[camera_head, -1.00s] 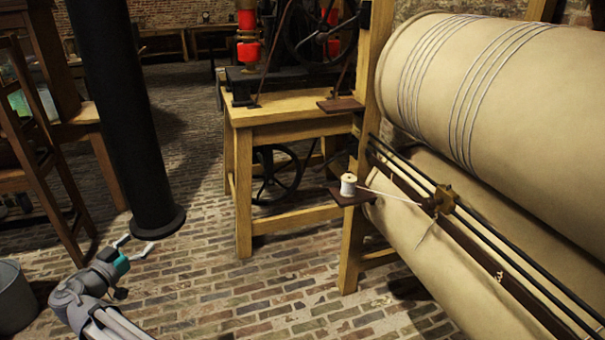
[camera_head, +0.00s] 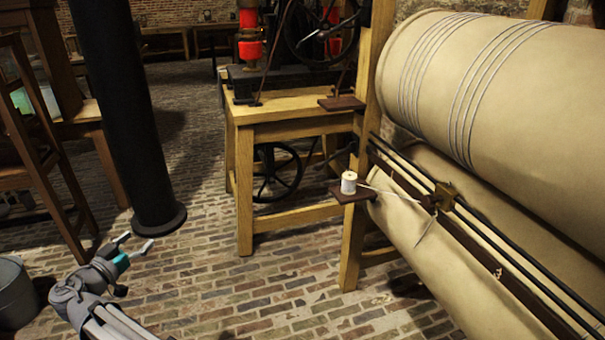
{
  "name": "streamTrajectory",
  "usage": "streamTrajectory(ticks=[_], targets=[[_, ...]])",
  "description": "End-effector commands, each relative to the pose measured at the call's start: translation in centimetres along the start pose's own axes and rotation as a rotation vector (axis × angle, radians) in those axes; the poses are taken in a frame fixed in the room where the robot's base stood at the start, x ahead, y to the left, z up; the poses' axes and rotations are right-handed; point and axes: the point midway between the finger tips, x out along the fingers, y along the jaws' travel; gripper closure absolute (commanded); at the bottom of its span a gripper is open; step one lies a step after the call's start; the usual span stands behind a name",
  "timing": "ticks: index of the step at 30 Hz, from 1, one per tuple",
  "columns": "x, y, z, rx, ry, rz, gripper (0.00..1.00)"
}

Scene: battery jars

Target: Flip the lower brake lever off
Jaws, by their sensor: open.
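My gripper (camera_head: 134,243) is at the lower left, over the brick floor by the foot of the black column. Its two fingers are apart and nothing is between them. No part is clearly recognisable as the lower brake lever. A small dark curved bar (camera_head: 345,156) shows by the wooden post (camera_head: 354,230) of the roller frame, left of the rollers; I cannot tell whether it is a lever. The large upper roller (camera_head: 480,85) and the lower roller (camera_head: 410,225) fill the right side. My gripper is well away from them and touches nothing there.
A black column (camera_head: 125,110) stands just behind my gripper. A grey bucket (camera_head: 14,290) and a wooden frame (camera_head: 45,160) are at the left. A wooden machine table (camera_head: 290,103) with flywheels stands in the middle. A white spool (camera_head: 348,183) sits on a small shelf. Brick floor between is clear.

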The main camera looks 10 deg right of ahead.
Motion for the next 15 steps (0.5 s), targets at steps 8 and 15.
streamTrajectory(ticks=[8, 15], targets=[[2.4, 2.0, 1.0, -0.047, -0.056, 0.04, 0.67], [7.8, 7.3, 3.7, -0.163, -0.212, 0.127, 1.0]])
